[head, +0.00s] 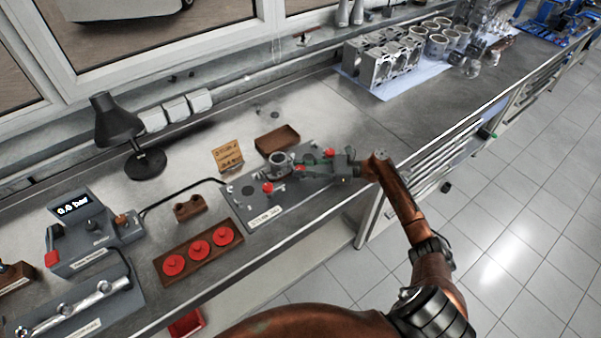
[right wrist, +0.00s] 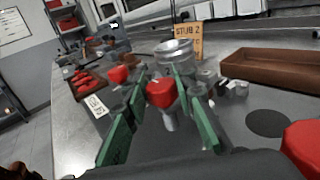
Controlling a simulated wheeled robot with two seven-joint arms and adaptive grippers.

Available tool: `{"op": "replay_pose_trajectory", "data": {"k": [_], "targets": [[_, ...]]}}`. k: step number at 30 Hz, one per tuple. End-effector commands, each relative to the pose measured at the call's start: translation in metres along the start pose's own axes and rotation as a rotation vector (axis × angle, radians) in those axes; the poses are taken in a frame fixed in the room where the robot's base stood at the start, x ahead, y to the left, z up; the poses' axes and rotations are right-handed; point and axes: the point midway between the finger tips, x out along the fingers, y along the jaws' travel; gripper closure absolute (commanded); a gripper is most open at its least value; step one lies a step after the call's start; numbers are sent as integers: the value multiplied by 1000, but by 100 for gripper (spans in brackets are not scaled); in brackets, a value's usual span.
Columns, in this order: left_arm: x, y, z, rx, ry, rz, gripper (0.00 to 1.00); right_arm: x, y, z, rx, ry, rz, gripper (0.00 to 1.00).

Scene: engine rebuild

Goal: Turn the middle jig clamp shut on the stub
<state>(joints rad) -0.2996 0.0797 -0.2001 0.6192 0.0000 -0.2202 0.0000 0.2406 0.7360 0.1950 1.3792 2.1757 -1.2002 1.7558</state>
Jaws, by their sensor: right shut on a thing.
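The stub jig (head: 262,213) is a grey plate on the bench with several red-knobbed clamps. The metal stub (head: 279,164) stands on it, and it also shows in the right wrist view (right wrist: 176,54) just beyond the middle clamp. The middle clamp's red knob (right wrist: 161,93) sits between the green fingers of my right gripper (right wrist: 160,86), which is shut on it. In the head view my right gripper (head: 306,169) reaches in from the right and partly hides this knob. Whether the clamp bears on the stub I cannot tell. My left gripper is not in view.
Other red clamp knobs stand left (right wrist: 118,74) and right (right wrist: 300,146) of the held one. A brown tray (head: 277,139) and a "STUB 2" card (head: 228,158) are behind the jig. A holder with red discs (head: 173,265) lies left. The bench right of the jig is clear.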

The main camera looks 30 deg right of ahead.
Motion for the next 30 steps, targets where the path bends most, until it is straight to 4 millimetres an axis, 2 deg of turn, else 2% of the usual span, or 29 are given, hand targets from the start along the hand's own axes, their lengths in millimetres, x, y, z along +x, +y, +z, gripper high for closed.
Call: {"op": "replay_pose_trajectory", "data": {"k": [1, 6, 22, 23, 30], "targets": [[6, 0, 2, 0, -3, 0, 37, 1, -2, -3, 0, 0, 18, 100], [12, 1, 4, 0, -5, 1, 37, 1, -1, -1, 0, 0, 65, 100], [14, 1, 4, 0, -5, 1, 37, 1, 0, 0, 0, 0, 87, 100], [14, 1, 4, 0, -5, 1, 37, 1, 0, 0, 0, 0, 87, 74], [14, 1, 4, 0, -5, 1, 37, 0, 0, 0, 0, 0, 86, 58]]}}
